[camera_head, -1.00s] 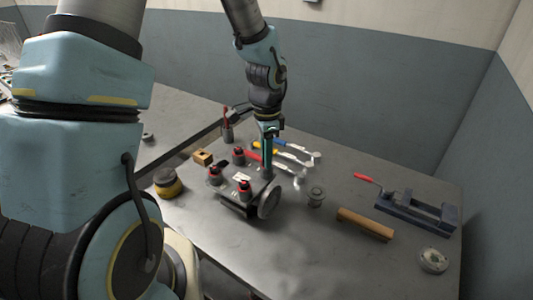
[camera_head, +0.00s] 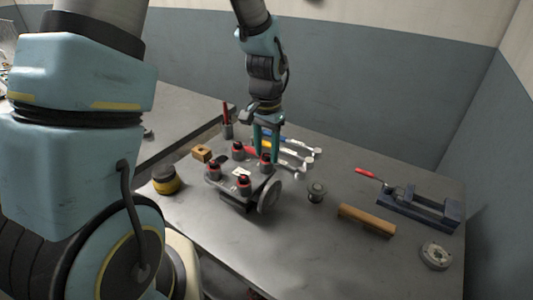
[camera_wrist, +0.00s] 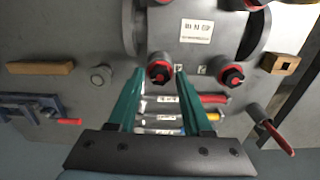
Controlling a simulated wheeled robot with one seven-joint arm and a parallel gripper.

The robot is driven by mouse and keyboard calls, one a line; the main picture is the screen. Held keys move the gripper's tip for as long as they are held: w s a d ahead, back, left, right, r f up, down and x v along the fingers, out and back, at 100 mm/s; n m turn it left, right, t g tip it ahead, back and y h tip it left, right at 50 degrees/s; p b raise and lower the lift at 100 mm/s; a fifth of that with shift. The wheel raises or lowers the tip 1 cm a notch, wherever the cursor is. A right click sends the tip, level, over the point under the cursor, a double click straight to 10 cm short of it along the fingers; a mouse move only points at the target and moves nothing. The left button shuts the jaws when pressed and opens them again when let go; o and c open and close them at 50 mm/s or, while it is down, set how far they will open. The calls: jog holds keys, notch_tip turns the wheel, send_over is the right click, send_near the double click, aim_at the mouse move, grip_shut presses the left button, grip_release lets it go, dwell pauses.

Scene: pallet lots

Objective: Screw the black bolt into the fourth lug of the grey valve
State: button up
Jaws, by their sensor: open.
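The grey valve (camera_head: 237,196) stands on the table with a round flange at its right side. Its raised lugs carry black bolt heads with red rings. One black bolt (camera_wrist: 158,72) stands upright in the lug by my gripper; it also shows in the head view (camera_head: 265,158). My gripper (camera_wrist: 157,73) is open, with one teal finger on each side of that bolt in the wrist view. In the head view the fingers (camera_head: 266,154) point down over this lug. Another bolt (camera_wrist: 232,76) sits in a neighbouring lug. Thread depth is hidden.
Wrenches (camera_head: 298,158) with coloured handles lie behind the valve. A small round grey part (camera_head: 316,192), a wooden bar (camera_head: 366,220), a blue vise (camera_head: 420,208) and a round disc (camera_head: 436,256) lie to the right. A yellow-black round object (camera_head: 166,180) and wooden block (camera_head: 202,153) are left.

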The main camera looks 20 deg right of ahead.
jog(key=n, duration=0.5)
jog(key=shift+r+n, duration=0.1)
jog(key=shift+n, duration=0.3)
jog(key=n+p, duration=0.1)
jog(key=n, duration=0.2)
jog(key=shift+r+n+p, duration=0.1)
jog(key=shift+n+p, duration=0.2)
jog(key=shift+p, duration=0.05)
jog(key=shift+n+p, duration=0.45)
jog(key=shift+n, duration=1.55)
jog(key=n, duration=0.3)
jog(key=shift+f, duration=0.2)
grip_shut()
jog(key=shift+b, duration=0.3)
